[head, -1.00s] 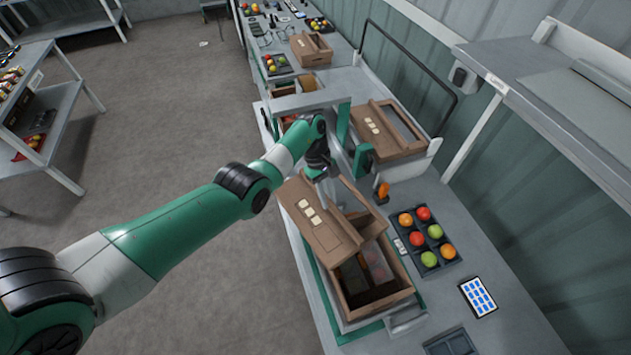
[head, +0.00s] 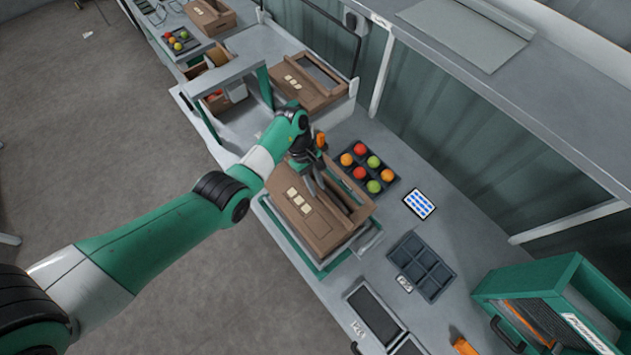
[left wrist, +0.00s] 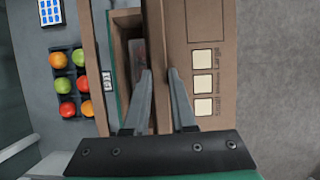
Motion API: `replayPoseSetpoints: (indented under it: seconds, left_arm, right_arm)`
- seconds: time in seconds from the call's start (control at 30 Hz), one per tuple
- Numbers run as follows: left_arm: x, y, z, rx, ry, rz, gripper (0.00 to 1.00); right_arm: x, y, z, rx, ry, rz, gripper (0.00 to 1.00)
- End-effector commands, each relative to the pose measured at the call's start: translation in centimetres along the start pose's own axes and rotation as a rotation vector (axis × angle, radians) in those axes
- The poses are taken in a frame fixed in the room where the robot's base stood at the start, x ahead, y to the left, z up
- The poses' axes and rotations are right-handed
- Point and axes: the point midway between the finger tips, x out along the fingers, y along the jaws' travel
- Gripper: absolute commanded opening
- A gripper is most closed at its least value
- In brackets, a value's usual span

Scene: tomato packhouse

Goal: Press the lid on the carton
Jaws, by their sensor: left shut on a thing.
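The brown lid (head: 292,208), with several cream patches, lies over the brown carton (head: 350,236) on the bench. My left gripper (head: 317,188) is above the lid, fingers pointing down. In the left wrist view, the left gripper (left wrist: 160,74) is shut on a raised brown strip of the lid (left wrist: 205,20). An opening left of the strip shows the carton's dark inside. The gripper covers part of the lid. My right gripper is not in view.
An empty dark tray (head: 441,287) is nearer. Another lidded carton (head: 277,98) stands behind, near a grey frame. A green machine (head: 520,285) stands at lower right.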

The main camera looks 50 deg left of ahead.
Motion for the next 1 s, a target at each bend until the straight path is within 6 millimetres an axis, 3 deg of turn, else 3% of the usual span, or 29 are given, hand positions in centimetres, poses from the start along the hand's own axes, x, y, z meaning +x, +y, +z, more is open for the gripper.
replayPoseSetpoints:
  seconds: [0.1, 0.33, 1.0]
  left_arm:
    - [1.9, 0.0, -0.8, 0.000, 0.000, 0.000, 0.00]
    - [3.9, 0.0, -1.6, 0.000, 0.000, 0.001, 0.00]
    - [4.2, 0.0, -1.7, 0.000, 0.000, 0.000, 0.00]
  right_arm:
    - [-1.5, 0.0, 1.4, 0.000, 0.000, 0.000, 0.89]
    - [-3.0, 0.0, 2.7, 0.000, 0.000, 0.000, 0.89]
    - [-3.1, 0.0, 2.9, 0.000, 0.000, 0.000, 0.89]
